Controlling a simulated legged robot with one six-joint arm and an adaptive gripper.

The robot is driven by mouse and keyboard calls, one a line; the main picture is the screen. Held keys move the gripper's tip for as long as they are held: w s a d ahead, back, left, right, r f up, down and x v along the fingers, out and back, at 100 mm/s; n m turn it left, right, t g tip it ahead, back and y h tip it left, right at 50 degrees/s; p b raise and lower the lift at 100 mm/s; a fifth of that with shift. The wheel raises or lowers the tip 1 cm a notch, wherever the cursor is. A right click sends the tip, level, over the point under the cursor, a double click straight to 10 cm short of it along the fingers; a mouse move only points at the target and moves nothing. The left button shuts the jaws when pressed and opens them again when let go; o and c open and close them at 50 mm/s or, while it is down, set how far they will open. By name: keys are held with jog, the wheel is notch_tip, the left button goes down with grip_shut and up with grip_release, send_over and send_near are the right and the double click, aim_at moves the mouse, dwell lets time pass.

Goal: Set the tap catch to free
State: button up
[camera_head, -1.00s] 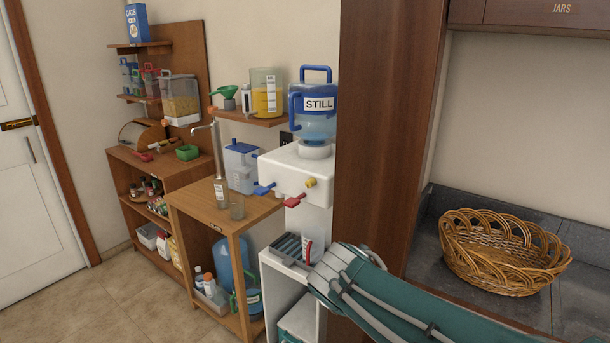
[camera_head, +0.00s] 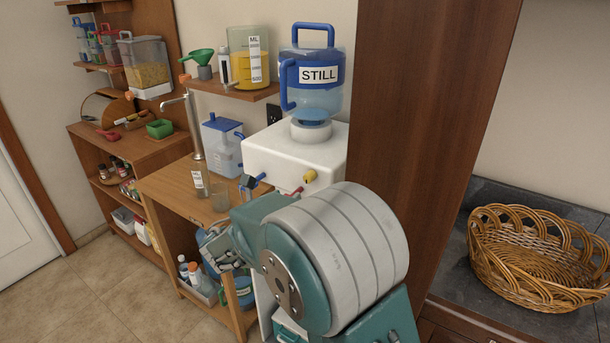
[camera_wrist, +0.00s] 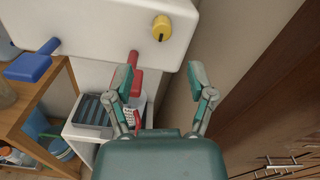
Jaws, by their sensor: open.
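The white water dispenser (camera_head: 285,155) carries a blue-handled bottle labelled STILL (camera_head: 318,92). The dispenser's front also fills the top of the wrist view (camera_wrist: 100,18). A round yellow knob with a dark line across it (camera_wrist: 161,28) sits on that front; it shows in the head view too (camera_head: 309,175). A red tap lever (camera_wrist: 137,80) is left of and below the knob, and a blue tap lever (camera_wrist: 28,66) is farther left. My gripper (camera_wrist: 160,82) is open and empty, below the knob, with its left finger beside or overlapping the red lever. My arm hides much of the dispenser's lower part in the head view.
A dark ridged tray (camera_wrist: 90,110) lies on the white stand below the taps. A wooden table (camera_head: 165,185) is to the left. A tall brown panel (camera_head: 425,120) stands close on the right. A wicker basket (camera_head: 530,260) rests on the counter.

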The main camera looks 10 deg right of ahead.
aim_at(306, 180)
jog(key=x, duration=0.9)
jog(key=shift+w+d+f, duration=0.1)
jog(key=shift+w, duration=0.05)
